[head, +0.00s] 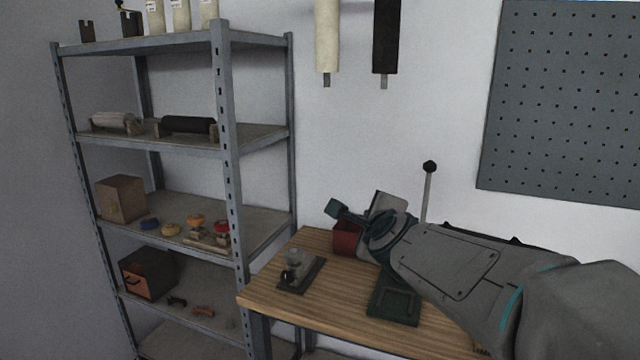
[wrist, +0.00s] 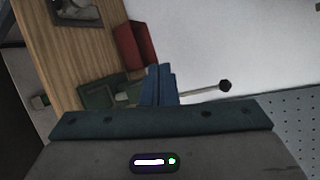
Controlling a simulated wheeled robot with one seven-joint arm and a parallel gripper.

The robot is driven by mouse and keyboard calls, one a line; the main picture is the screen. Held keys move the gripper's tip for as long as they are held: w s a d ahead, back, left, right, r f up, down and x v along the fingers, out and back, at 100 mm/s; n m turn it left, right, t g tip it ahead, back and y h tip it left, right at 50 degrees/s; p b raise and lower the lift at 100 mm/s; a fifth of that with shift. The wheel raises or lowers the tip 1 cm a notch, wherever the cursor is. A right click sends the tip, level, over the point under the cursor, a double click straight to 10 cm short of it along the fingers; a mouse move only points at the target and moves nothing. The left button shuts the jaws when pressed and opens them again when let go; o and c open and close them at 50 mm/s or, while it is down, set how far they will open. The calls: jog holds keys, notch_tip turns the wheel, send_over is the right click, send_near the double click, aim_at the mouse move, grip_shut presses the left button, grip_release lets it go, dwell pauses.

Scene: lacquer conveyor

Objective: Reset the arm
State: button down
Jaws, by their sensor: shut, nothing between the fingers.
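My gripper (head: 338,209) is at the end of my grey arm, which reaches in from the right above the wooden table (head: 262,292) in the head view. In the wrist view my gripper (wrist: 160,72) shows its blue fingers together, with nothing between them. It is above the table, near a red box (head: 346,240) that is partly hidden by my arm. The red box also shows in the wrist view (wrist: 134,48). A dark green tray (head: 394,306) lies on the table below my arm, partly covered by it.
A small device on a dark base (head: 298,275) stands at the table's left. A lever with a black knob (head: 428,190) rises behind my arm. A metal shelf (head: 226,160) with several items stands left. A pegboard (head: 560,100) and two hanging rollers (head: 327,35) are on the wall.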

jog(key=s+d+f+n+g, duration=0.2)
jog(key=s+f+n+g, duration=0.3)
jog(key=s+f+n, duration=0.4)
jog(key=s+d+f+n+g, duration=0.2)
jog(key=s+f+n+g, duration=0.4)
jog(key=s+f+n, duration=0.4)
jog(key=s+n, duration=0.3)
jog(key=s, duration=0.3)
jog(key=shift+s+d+g+h, duration=0.2)
jog(key=shift+g+h, duration=0.1)
